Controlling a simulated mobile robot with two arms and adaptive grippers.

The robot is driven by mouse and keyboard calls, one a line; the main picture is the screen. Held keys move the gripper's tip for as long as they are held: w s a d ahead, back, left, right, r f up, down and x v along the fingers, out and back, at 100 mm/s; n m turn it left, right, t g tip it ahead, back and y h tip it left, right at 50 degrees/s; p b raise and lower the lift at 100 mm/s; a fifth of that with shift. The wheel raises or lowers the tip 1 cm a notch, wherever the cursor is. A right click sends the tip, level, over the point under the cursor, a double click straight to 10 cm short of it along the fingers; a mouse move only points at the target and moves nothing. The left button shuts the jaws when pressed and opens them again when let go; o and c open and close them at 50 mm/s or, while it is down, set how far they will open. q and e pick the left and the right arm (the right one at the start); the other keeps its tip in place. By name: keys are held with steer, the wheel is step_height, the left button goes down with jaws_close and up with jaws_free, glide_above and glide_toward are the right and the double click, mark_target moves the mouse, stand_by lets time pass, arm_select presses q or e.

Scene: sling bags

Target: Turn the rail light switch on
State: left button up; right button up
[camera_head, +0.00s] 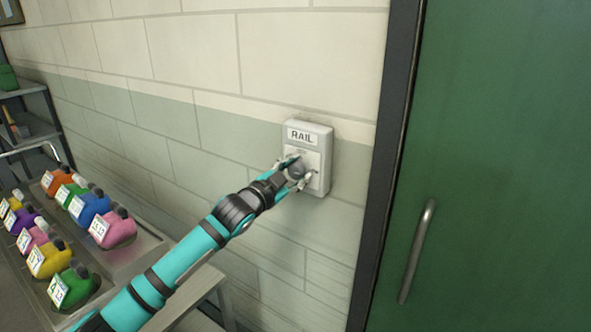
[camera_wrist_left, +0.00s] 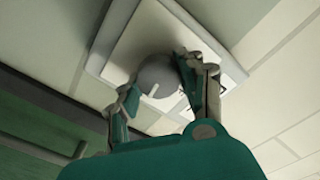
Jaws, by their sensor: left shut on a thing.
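The rail light switch (camera_head: 309,137) is a pale grey box on the brick wall, labelled RAIL, with a round grey knob (camera_wrist_left: 157,79) on its face plate. In the head view, my left gripper (camera_head: 297,172) reaches the switch from the lower left, its fingers around the knob and hiding most of it. In the left wrist view, the two fingers of my left gripper (camera_wrist_left: 160,88) stand on either side of the knob, shut on it. A pale mark shows on the knob there. The knob's setting cannot be told. My right gripper is not in view.
A green door (camera_head: 500,150) with a metal handle (camera_head: 417,250) and dark frame stands right of the switch. At the lower left, a metal tray table (camera_head: 140,252) holds several colourful tagged bags. Shelves (camera_head: 35,128) stand at the far left. The wall around the switch is clear.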

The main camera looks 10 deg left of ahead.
arm_select(q)
steer(key=shift+m, duration=0.8)
steer(key=o, duration=1.2)
steer(key=shift+c, duration=0.2)
steer(key=v, duration=1.2)
steer(key=shift+f, duration=0.1)
